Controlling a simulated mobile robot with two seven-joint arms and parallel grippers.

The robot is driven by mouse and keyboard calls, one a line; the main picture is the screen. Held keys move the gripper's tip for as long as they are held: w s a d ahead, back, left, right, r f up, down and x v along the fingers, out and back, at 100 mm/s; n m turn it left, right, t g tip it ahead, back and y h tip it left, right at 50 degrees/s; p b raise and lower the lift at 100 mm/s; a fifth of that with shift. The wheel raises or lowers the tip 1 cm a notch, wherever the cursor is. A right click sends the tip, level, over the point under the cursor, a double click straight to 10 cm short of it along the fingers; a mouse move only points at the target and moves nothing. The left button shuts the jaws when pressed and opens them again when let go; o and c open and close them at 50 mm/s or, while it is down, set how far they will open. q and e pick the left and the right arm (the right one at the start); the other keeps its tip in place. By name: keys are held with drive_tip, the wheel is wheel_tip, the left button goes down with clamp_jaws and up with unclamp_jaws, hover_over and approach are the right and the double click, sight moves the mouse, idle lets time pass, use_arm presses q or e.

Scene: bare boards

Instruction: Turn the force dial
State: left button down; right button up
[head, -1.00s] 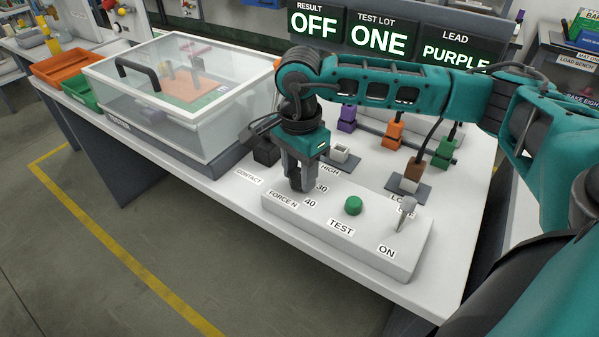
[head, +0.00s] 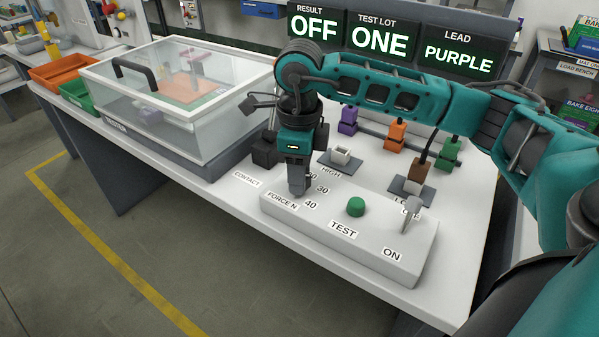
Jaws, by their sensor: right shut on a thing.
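The force dial sits at the left end of the white control box (head: 330,238), by the FORCE N label (head: 283,201) and the marks 30 and 40. My right gripper (head: 297,190) points down over that spot, shut on the dial, which is mostly hidden by the fingers. I cannot read which mark the dial points at. My left gripper is not in view.
The box also carries a green TEST button (head: 355,207) and a grey lever (head: 411,214) near ON. Behind stand a clear-lidded tester (head: 180,100), purple (head: 348,120), orange (head: 396,134) and green (head: 447,153) connectors, and signs reading OFF, ONE, PURPLE.

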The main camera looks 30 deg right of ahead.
drive_tip(key=m, duration=0.3)
drive_tip(key=shift+m, duration=0.4)
drive_tip(key=m, duration=0.3)
drive_tip(key=shift+m, duration=2)
drive_tip(key=o, duration=1.1)
drive_tip(key=shift+c, duration=0.2)
wheel_tip(320, 180, up, 13)
drive_tip(key=p, duration=0.1)
drive_tip(key=shift+p, duration=0.3)
